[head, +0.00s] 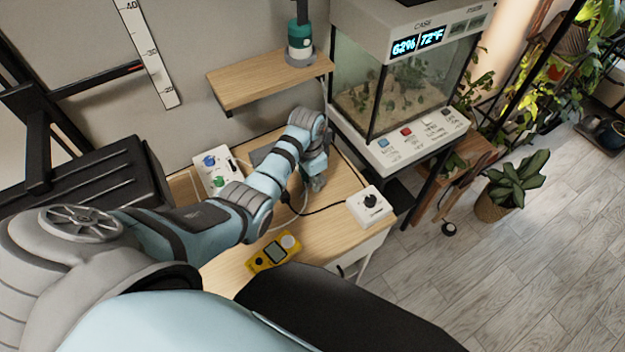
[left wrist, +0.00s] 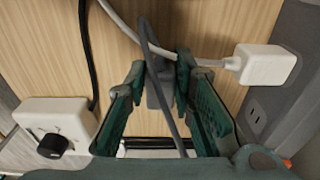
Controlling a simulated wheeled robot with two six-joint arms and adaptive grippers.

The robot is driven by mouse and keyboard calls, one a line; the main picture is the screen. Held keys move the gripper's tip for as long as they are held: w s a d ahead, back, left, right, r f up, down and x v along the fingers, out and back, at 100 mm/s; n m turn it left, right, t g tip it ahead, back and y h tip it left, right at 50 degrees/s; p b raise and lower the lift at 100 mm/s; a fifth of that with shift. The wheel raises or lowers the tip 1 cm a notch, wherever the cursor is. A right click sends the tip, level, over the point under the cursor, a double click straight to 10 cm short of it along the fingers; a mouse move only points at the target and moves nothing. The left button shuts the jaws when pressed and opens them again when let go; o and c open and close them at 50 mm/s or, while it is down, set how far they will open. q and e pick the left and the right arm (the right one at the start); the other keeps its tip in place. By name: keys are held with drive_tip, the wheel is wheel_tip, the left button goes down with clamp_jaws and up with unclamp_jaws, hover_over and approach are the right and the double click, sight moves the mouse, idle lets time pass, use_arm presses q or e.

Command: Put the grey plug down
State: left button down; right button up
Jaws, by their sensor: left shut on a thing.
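My left gripper (head: 317,183) is low over the wooden table top, left of a white box with a black knob. In the left wrist view its green fingers (left wrist: 157,80) are closed around the grey plug (left wrist: 158,92), whose dark grey cable runs across the front of it. I cannot tell whether the plug touches the wood. In the head view the plug is hidden by the gripper and arm. My right gripper is not in view.
The white knob box (head: 371,207) stands at the table's right edge. A yellow meter (head: 273,253) lies at the front. White and black cables cross the table. A glass terrarium (head: 392,88) stands behind.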

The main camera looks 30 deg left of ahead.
use_arm(q)
drive_tip(key=shift+f, duration=0.3)
drive_tip(key=c, duration=1.4)
unclamp_jaws()
drive_tip(key=shift+w, duration=0.1)
drive_tip(key=shift+o, duration=0.2)
wheel_tip(320, 180, up, 13)
drive_tip(key=p, duration=0.3)
drive_tip(key=shift+s+a, duration=0.2)
drive_tip(key=shift+s, duration=0.15)
drive_tip(key=shift+f, duration=0.1)
